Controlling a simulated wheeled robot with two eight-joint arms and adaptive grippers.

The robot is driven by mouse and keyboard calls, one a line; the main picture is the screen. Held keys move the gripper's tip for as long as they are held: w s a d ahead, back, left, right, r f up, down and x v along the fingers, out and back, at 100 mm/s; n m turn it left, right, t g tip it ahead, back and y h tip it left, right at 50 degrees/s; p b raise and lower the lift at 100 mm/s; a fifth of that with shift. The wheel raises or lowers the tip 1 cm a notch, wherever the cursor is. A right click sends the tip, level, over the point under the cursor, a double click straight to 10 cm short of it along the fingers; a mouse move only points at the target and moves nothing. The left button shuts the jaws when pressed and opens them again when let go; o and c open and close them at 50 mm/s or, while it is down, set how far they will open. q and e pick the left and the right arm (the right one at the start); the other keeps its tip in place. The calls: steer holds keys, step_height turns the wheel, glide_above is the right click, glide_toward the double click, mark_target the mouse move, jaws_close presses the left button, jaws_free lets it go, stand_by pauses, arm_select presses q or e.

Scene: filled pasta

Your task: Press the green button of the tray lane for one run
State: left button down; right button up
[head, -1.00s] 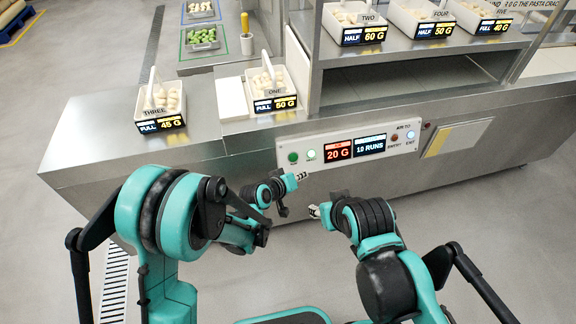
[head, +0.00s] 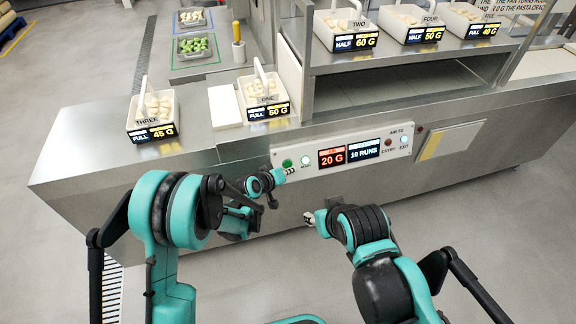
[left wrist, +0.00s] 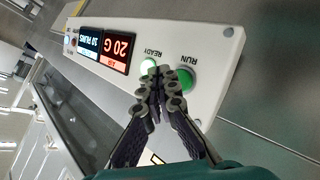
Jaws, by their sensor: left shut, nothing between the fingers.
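The green RUN button (head: 287,163) sits at the left end of a white control panel (head: 310,168) on the counter front. In the left wrist view the green button (left wrist: 189,79) lies just beyond and right of my left fingertips, partly covered by them. My left gripper (head: 287,171) is shut and empty, just in front of the button; I cannot tell whether it touches. Its closed fingertips (left wrist: 172,79) lie between the READY lamp (left wrist: 149,64), lit pale, and the button. My right gripper (head: 311,217) hangs below the panel, apart from it; its jaw state is unclear.
The panel shows a red 20 G display (head: 332,156) and a 10 RUNS display (head: 364,149). Further right are a red lamp (head: 388,142) and a lit EXIT lamp (head: 404,140). Pasta trays (head: 152,128) with weight labels stand on the counter above. The floor in front is clear.

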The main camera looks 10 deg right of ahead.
mark_target(288, 164)
arm_select(q)
steer(key=shift+w+f, duration=0.25)
steer(key=shift+w, duration=0.3)
stand_by(1.1)
steer(key=shift+w+f, duration=0.15)
steer(key=shift+w, duration=0.25)
